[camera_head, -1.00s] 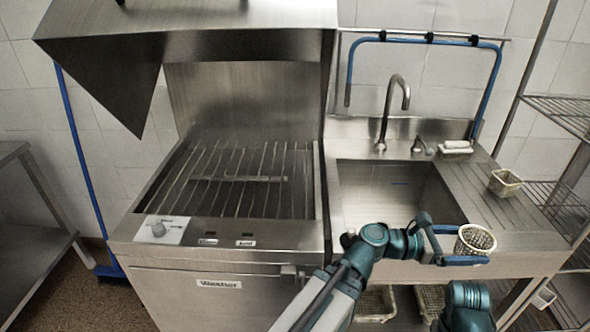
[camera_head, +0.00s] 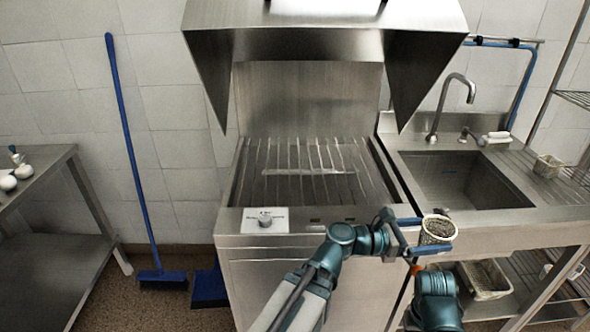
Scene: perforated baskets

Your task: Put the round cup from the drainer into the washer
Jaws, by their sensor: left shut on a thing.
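The round cup (camera_head: 438,230) is a perforated, basket-like vessel with a pale rim. My left gripper (camera_head: 428,236) is shut on it, with one blue finger on its far side and one on its near side. The cup is upright, in front of the gap between washer and sink. The washer (camera_head: 300,185) stands in the middle with its hood raised and its slatted rack bare except for a bar across it. The drainer (camera_head: 520,165) is the ridged board right of the sink. My right arm shows at the bottom; its gripper is not clearly visible.
A square perforated basket (camera_head: 547,166) stands on the drainer. The sink (camera_head: 458,180) lies right of the washer. Another basket (camera_head: 485,279) is on the shelf below. A broom (camera_head: 135,150) leans on the wall. A steel table (camera_head: 50,165) stands at left.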

